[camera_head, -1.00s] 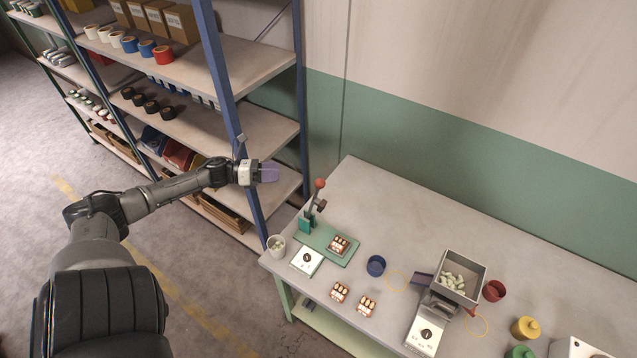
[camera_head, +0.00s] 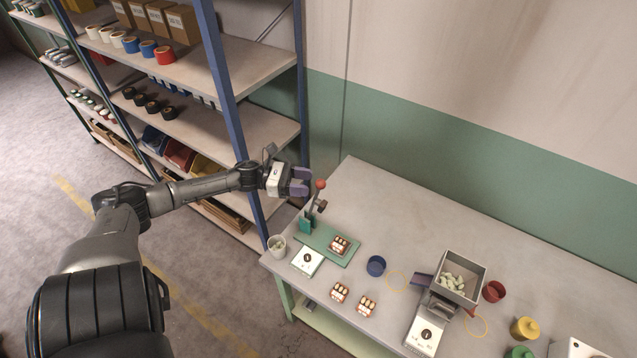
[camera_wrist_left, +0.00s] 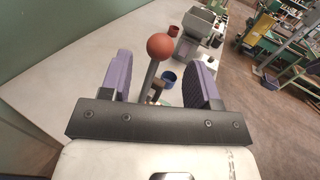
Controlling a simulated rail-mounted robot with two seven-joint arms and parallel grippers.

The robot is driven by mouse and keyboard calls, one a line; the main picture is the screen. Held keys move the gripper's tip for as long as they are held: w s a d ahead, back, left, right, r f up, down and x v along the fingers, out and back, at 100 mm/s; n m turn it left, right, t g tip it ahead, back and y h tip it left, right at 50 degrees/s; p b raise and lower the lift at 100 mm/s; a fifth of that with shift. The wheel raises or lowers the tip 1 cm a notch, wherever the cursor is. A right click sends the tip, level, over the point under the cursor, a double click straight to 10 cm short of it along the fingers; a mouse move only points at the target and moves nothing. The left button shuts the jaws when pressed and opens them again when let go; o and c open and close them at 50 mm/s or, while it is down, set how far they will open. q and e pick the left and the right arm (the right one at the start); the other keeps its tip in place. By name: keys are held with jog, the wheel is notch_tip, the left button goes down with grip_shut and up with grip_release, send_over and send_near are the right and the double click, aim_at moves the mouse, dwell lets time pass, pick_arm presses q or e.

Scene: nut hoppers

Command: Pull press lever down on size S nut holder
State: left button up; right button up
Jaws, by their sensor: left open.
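The press (camera_head: 306,224) stands on a green base plate at the left end of the table. Its lever (camera_head: 314,199) points up and ends in a red ball knob (camera_head: 320,184). A nut holder (camera_head: 339,245) with several nuts sits on the base plate; its size cannot be read. My left gripper (camera_head: 303,182) is open, just left of the knob in the head view. In the left wrist view the red knob (camera_wrist_left: 160,46) shows between and beyond the two purple fingers of the gripper (camera_wrist_left: 165,80). My right gripper is not in view.
Two more nut holders (camera_head: 353,299) lie near the front edge of the table (camera_head: 420,220). A white cup (camera_head: 277,245), a blue cup (camera_head: 376,265) and a grey hopper (camera_head: 460,277) stand on it. A blue-post shelf (camera_head: 230,90) rises behind my left arm.

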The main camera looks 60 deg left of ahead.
aim_at(318, 184)
pick_arm(q)
jog(key=shift+x, duration=2.25)
grip_shut()
